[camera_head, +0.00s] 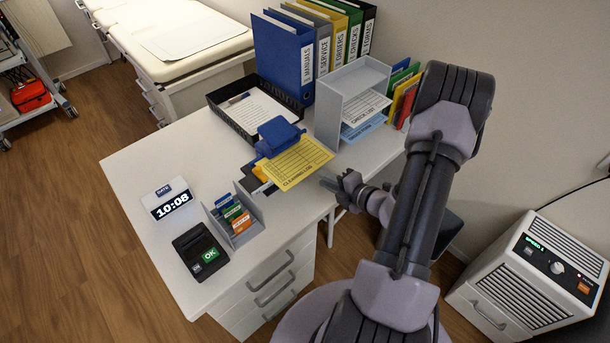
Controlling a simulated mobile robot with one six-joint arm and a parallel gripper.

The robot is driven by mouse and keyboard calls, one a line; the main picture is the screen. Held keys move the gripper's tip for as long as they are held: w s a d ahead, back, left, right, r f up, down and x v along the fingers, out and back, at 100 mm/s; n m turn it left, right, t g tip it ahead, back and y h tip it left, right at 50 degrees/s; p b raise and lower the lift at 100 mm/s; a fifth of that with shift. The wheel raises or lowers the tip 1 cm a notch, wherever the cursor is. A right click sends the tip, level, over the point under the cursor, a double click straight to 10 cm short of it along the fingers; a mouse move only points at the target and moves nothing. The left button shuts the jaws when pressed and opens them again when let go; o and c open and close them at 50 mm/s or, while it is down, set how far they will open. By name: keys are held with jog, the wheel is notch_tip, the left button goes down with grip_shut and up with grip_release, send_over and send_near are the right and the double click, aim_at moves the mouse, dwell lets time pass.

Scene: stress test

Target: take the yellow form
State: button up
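The yellow form (297,163) is a printed sheet with a title along its near edge. It lies beside a blue holder or clip (278,136) near the desk's right edge, and its near corner reaches towards that edge. I cannot tell whether the blue piece grips it. My gripper (334,180) is just right of the form's near right part, by the desk edge. Its dark fingers look spread, with nothing between them. It appears apart from the form, though the exact gap in depth is unclear.
A grey shelf unit (348,79) with papers, upright binders (283,58) and a black tray (216,97) stand behind. A card holder (247,219), a clock (165,189) and a black OK terminal (199,252) are nearer. The desk's left part (140,160) is clear.

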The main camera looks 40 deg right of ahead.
aim_at(309, 172)
jog(key=x, duration=0.6)
jog(key=shift+b, duration=0.4)
jog(key=shift+s, duration=0.1)
grip_shut()
jog(key=shift+a+r+p, duration=0.1)
jog(key=shift+r+p, duration=0.15)
jog(key=shift+p, duration=0.15)
jog(key=shift+f, duration=0.15)
jog(key=shift+s+d, duration=0.15)
jog(key=shift+s, duration=1.1)
jog(key=shift+s+d, duration=0.1)
jog(key=shift+s, duration=1.1)
jog(key=s+f+p+v, duration=0.1)
jog(key=f+p+v, duration=0.1)
jog(key=v, duration=0.9)
jog(key=shift+p, duration=0.7)
